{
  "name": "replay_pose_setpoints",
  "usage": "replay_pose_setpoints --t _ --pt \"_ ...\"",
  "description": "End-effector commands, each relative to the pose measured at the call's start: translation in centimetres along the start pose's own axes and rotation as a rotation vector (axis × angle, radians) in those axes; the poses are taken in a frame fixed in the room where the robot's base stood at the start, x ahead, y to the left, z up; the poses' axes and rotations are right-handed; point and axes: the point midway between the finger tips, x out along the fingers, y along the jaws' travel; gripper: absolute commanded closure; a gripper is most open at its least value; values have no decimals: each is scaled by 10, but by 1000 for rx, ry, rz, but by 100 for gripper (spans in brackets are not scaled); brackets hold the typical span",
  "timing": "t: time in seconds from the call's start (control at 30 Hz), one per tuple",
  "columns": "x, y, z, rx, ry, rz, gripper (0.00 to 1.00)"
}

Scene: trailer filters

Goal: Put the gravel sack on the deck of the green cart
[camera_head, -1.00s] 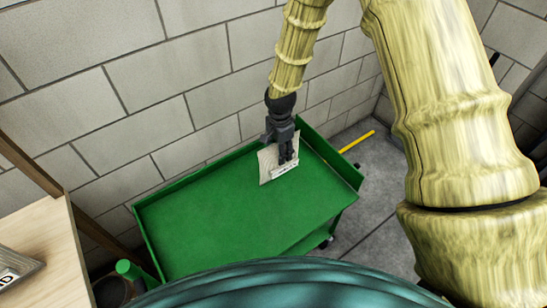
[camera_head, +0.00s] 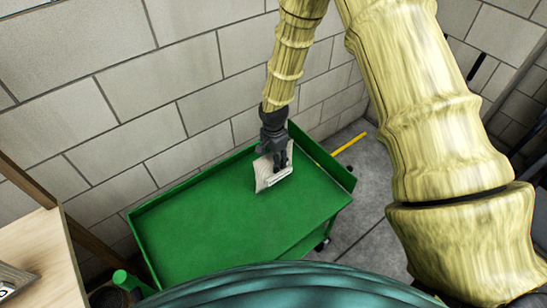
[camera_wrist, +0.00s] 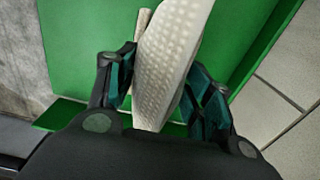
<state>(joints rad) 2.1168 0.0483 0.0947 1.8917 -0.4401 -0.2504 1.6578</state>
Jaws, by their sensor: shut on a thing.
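A pale woven sack (camera_head: 264,174) is held in my gripper (camera_head: 281,163) over the right part of the green cart (camera_head: 225,220). In the wrist view the sack (camera_wrist: 172,55) stands on edge between the two fingers of my gripper (camera_wrist: 165,95), which are shut on it. The green deck (camera_wrist: 80,50) lies behind it. The sack's lower edge is close to the deck; I cannot tell whether it touches. Any print on the sack is too small to read, and part of it is hidden by the fingers.
The deck's left and middle are bare. The cart has raised edges at the back and right (camera_head: 325,160). A block wall (camera_head: 110,100) stands close behind. A wooden table (camera_head: 35,255) with a grey item (camera_head: 14,280) is at left. A yellow bar (camera_head: 350,143) lies beyond the cart.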

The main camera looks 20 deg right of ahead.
Motion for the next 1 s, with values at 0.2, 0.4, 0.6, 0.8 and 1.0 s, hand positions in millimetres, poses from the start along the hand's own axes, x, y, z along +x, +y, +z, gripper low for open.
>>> replay_pose_setpoints --t 0.2,0.4,0.6,0.8,1.0 --pt "2 0 0 1 0 0 45" --pt "2 0 0 1 0 0 27" --pt "2 0 0 1 0 0 27" --pt "-7 0 0 1 0 0 27" --pt "-32 -1 0 2 1 -2 27"
